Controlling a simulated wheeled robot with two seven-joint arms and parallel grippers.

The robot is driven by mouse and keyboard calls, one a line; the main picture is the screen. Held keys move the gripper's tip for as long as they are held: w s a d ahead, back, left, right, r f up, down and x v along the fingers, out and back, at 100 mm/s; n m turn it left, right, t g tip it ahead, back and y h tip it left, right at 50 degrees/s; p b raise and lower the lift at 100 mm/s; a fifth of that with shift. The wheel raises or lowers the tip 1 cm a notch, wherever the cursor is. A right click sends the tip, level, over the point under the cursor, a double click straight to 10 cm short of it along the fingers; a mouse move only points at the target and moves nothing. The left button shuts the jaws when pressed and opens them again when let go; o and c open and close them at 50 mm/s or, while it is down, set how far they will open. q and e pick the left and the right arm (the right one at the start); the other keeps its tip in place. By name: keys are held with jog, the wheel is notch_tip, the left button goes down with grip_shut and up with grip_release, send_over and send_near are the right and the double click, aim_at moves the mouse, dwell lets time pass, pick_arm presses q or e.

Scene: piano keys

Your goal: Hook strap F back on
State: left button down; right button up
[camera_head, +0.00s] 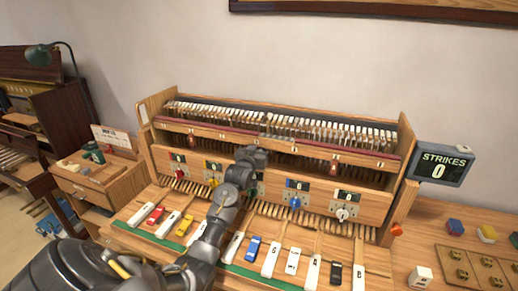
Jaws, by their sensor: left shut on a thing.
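The upright wooden piano action (384,203) stands open in the middle of the head view, with a long row of hammers (330,128) and thin straps. My left arm crosses in front of it from the lower left. My right gripper is out of view.
Colored knobs, such as a blue one (295,202), line the front panel. A "STRIKES 0" display (440,167) stands right. A wooden cabinet (95,185) stands left.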

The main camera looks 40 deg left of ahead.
pick_arm(q)
jog(key=shift+s+d+g+h+p, duration=0.2)
jog(key=shift+g+p, duration=0.65)
jog(key=shift+p, duration=1.3)
jog(key=shift+s+a+g+h+p, duration=0.15)
jog(key=shift+g+h+p, duration=0.5)
jog(key=shift+p, duration=1.5)
jog(key=shift+s+d+f+g+h+p, duration=0.15)
jog(key=shift+s+f+g+h, duration=0.15)
jog(key=shift+g, duration=0.75)
jog(key=shift+s+d+f+g+h+p, duration=0.1)
jog(key=shift+s+d+f+g+h, duration=0.2)
jog(key=shift+g, duration=0.7)
jog(key=shift+s+f+g+h+p, duration=0.15)
jog(key=shift+s+g, duration=0.25)
jog(key=shift+g, duration=0.65)
jog(key=c, duration=1.3)
grip_release()
jog(key=shift+b+v, duration=1.25)
jog(key=shift+v, duration=4.15)
